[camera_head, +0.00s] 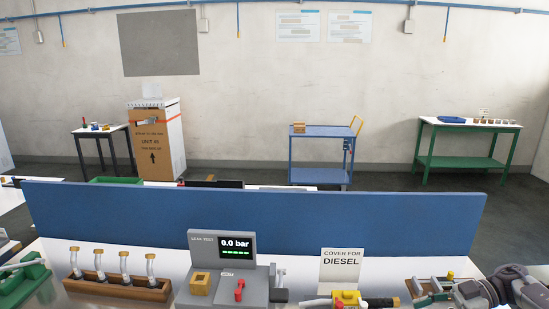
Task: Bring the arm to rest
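My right arm comes in at the lower right corner, and its dark grey gripper (468,293) is low over the right end of the bench. Its fingers are small and partly cut off by the frame edge, so I cannot tell if they are open or shut. I cannot make out anything held in it. My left gripper is not in view.
A blue panel (250,222) runs behind the bench. Along the front stand a green fixture (22,283), a wooden rack (118,288) with several nozzles, a grey leak tester (222,265) reading 0.0 bar, and a "COVER FOR DIESEL" sign (341,265) behind a yellow part (347,299).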

